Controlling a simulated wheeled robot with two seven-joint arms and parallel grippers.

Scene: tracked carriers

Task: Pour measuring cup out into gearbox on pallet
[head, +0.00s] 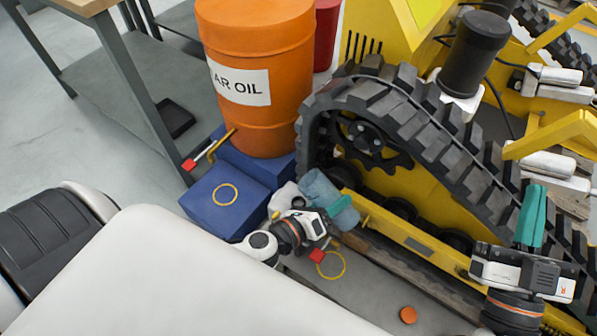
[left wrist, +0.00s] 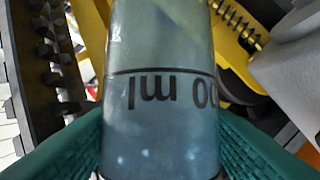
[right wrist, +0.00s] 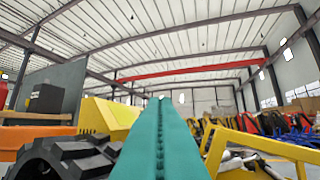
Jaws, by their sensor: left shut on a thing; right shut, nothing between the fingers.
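The measuring cup (head: 318,187) is a translucent blue-grey cylinder beside the track, leaning in the head view. My left gripper (head: 340,206) is shut around it. In the left wrist view the measuring cup (left wrist: 160,120) fills the middle between the teal fingers, with upside-down "ml" marking. I cannot tell what is inside it. My right gripper (head: 533,213) is shut and empty at the right, fingers pointing up; its closed teal fingers (right wrist: 160,140) also show in the right wrist view. I cannot make out a gearbox; some wooden slats (head: 573,203) show at the right edge.
A workbench (head: 110,60) stands upper left.

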